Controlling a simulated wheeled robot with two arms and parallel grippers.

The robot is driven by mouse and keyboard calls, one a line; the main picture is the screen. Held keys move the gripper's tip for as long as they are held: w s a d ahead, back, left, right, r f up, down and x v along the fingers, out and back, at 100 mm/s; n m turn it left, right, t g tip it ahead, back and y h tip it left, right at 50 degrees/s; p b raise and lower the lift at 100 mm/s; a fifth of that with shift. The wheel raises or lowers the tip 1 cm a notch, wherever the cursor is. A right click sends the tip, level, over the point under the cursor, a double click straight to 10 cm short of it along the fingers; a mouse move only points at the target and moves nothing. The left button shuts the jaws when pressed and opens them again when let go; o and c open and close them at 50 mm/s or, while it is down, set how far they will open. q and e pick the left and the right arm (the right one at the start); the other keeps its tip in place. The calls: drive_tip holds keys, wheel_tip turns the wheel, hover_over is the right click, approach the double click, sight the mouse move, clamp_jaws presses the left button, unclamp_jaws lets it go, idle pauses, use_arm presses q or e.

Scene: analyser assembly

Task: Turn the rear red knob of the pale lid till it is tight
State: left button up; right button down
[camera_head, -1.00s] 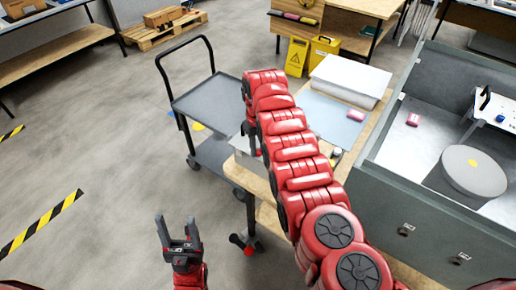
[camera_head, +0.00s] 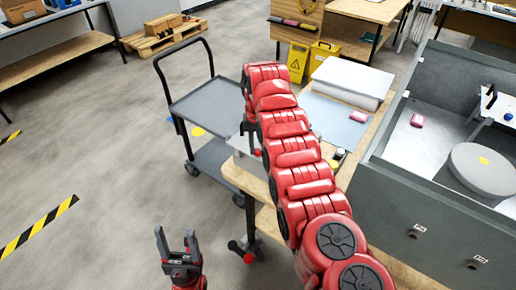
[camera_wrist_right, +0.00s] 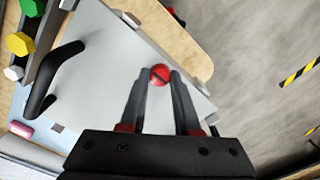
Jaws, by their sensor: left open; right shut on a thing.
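The pale lid (camera_wrist_right: 105,70) is a light grey plate in the right wrist view. A small round red knob (camera_wrist_right: 160,75) with a dark slot line sits on it. My right gripper (camera_wrist_right: 160,79) has its two fingers on either side of this knob and is shut on it. In the head view my right gripper (camera_head: 251,138) points down beside the pale box (camera_head: 245,166) at the bench's left end; the knob is hidden there behind my red arm. My left gripper (camera_head: 176,240) is open and empty, above the floor at the lower left.
A black curved handle (camera_wrist_right: 52,78) stands left of the knob, with coloured knobs, one yellow (camera_wrist_right: 20,43), beyond it. In the head view a grey cart (camera_head: 205,105) stands left of the bench. A grey walled station (camera_head: 430,185) is at the right.

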sight(258, 150)
drive_tip(key=c, duration=0.6)
unclamp_jaws()
drive_tip(key=shift+r, duration=0.1)
drive_tip(key=shift+r, duration=0.3)
wheel_tip(258, 150, up, 5)
drive_tip(key=shift+f, duration=0.1)
wheel_tip(258, 150, up, 12)
drive_tip(key=p, duration=1.1)
drive_tip(key=shift+f, duration=0.15)
